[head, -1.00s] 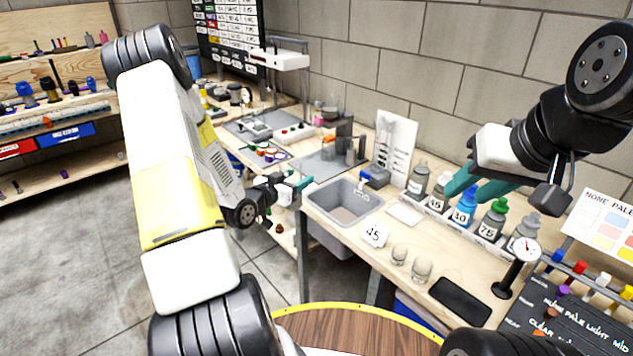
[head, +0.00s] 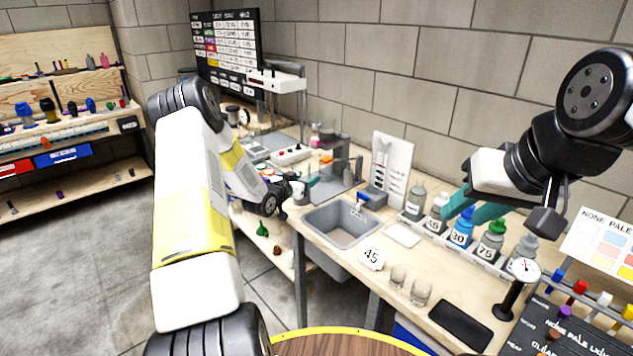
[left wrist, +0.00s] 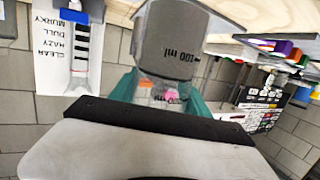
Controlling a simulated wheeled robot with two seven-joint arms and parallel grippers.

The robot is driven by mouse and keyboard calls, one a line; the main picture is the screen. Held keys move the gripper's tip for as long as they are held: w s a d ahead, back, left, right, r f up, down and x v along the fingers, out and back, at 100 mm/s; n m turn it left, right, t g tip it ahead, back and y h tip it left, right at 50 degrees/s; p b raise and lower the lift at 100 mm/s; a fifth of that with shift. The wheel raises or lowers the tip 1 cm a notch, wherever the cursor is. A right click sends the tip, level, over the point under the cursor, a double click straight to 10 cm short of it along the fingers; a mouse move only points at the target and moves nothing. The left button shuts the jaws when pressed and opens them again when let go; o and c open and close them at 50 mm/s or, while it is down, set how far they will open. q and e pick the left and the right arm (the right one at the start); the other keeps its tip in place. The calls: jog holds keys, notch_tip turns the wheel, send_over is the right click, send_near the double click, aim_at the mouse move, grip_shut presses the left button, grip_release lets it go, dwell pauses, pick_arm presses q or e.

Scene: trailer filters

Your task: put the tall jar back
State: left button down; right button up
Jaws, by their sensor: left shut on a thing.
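The tall jar (left wrist: 180,45) is a grey see-through vessel with a 100 ml mark, seen in the left wrist view. My left gripper (left wrist: 165,95) is shut on it, with a teal finger on either side. In the head view my left gripper (head: 308,186) is over the bench just behind the sink, and the jar is too small and overlapped there to make out clearly. My right gripper (head: 466,212) hangs open and empty above the row of numbered bottles.
The grey sink (head: 343,224) lies in front of my left gripper. A white chart stand (head: 391,165) is to its right.

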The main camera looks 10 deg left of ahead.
pick_arm(q)
jog(key=shift+w+f, duration=0.15)
jog(key=shift+f, duration=0.75)
jog(key=shift+w+f, duration=0.1)
jog(key=shift+f, duration=0.75)
jog(key=shift+f, duration=0.15)
jog(key=shift+f, duration=0.3)
jog(key=c, duration=0.5)
grip_release()
